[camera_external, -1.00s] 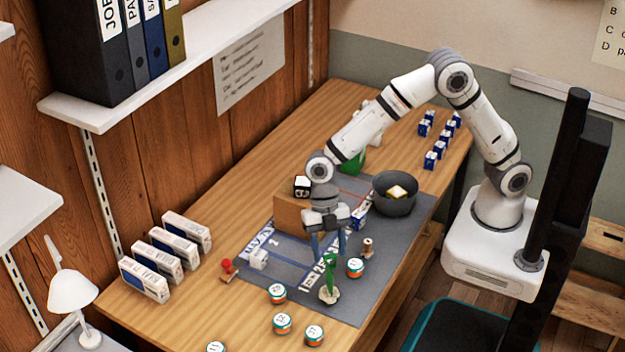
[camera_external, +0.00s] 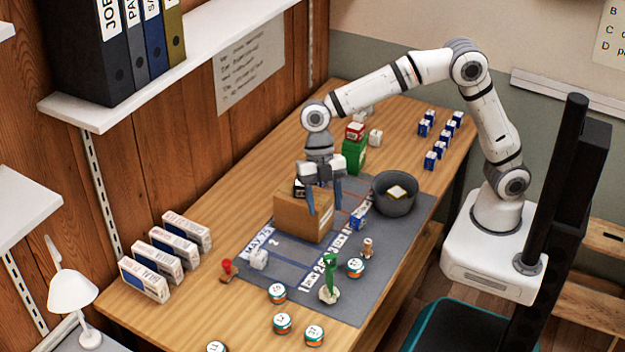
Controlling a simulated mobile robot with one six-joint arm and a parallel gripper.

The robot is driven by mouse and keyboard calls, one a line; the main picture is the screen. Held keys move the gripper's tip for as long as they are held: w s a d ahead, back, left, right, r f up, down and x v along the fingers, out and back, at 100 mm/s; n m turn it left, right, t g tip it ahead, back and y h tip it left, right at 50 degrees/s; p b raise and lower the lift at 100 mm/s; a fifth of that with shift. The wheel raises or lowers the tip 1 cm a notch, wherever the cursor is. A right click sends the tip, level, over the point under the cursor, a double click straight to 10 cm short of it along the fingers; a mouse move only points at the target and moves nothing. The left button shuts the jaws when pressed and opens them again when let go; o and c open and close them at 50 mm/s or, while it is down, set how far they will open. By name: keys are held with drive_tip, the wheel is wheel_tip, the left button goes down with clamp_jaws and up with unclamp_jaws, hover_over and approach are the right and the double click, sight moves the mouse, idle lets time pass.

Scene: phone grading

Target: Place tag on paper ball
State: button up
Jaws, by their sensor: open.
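A green upright piece (camera_external: 330,265), which may be the tag, stands on a pale crumpled lump (camera_external: 329,296) that looks like the paper ball, near the front edge of the grey mat (camera_external: 375,285). The green piece touches the lump; its exact shape is too small to tell. My gripper (camera_external: 325,209) is open and empty, fingers pointing down, in front of or over the cardboard box (camera_external: 298,222). It is well behind and above the lump. My fingers hide part of the box.
A dark pot (camera_external: 394,193) with a yellowish block inside stands right of the box. A green box with a red-and-white cube (camera_external: 355,131) on top is behind.

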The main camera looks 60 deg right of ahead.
drive_tip(key=d+r+m+t, duration=0.35)
drive_tip(key=d+m, duration=0.75)
drive_tip(key=d, duration=0.9)
drive_tip(key=s+d+f+m+t+h, duration=0.1)
drive_tip(key=s+d+m, duration=0.5)
drive_tip(key=d+m, duration=0.2)
drive_tip(key=s+d+f+m+t+h, duration=0.1)
drive_tip(key=s+d+m+h, duration=0.1)
drive_tip(key=s+d+m, duration=0.5)
drive_tip(key=d+m, duration=0.1)
drive_tip(key=d, duration=0.3)
drive_tip(key=shift+f+t, duration=0.25)
drive_tip(key=shift+t, duration=0.1)
